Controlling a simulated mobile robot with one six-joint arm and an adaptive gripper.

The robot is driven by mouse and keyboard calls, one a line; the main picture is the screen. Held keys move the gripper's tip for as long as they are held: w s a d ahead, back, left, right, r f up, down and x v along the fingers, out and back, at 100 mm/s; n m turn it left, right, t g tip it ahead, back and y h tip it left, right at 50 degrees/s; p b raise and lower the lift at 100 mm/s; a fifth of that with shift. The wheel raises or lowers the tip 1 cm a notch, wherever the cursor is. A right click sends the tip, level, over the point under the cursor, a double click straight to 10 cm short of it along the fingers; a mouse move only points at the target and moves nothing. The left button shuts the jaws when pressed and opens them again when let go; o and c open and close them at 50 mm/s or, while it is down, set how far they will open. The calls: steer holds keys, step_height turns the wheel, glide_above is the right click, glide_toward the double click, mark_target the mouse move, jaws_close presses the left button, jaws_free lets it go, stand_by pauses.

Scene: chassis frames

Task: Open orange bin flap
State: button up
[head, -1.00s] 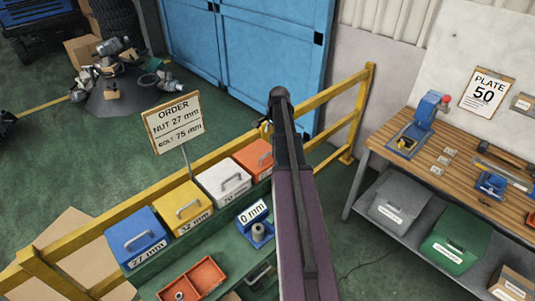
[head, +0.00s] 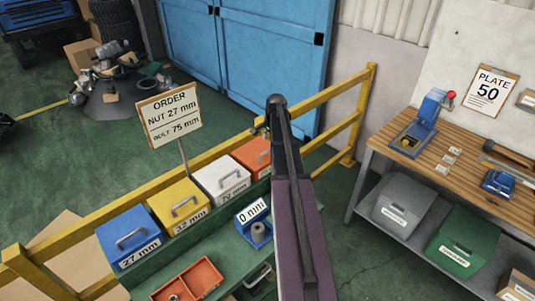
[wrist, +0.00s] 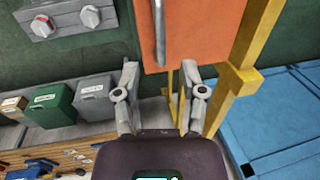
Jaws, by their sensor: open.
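The orange bin (head: 252,153) is at the far end of a row of bins, partly hidden behind my arm in the head view. In the wrist view its orange flap (wrist: 205,30) fills the top middle, with a grey bar handle (wrist: 160,32) on it. My gripper (wrist: 160,70) is open and empty, one finger on each side of the handle's line in the picture. The handle's lower end shows just above the fingertips; whether they touch the flap I cannot tell. My gripper is mostly hidden behind my arm in the head view.
White (head: 222,178), yellow (head: 178,205) and blue (head: 127,237) bins stand in the same row. A yellow rail (head: 340,125) runs behind them and beside the orange flap. An order sign (head: 169,115) stands behind the row. A wooden workbench (head: 440,170) is at right.

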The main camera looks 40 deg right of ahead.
mark_target(268, 151)
steer(key=shift+w+f+b, duration=0.2)
steer(key=shift+f+b, duration=0.75)
steer(key=shift+f, duration=0.1)
steer(key=shift+w+f+b, duration=0.2)
steer(key=shift+f+b, duration=0.75)
steer(key=shift+f, duration=0.05)
steer(key=shift+w+f+b, duration=0.2)
steer(key=shift+f+b, duration=0.75)
steer(key=shift+f, duration=0.1)
jaws_close()
steer(key=shift+d, duration=0.1)
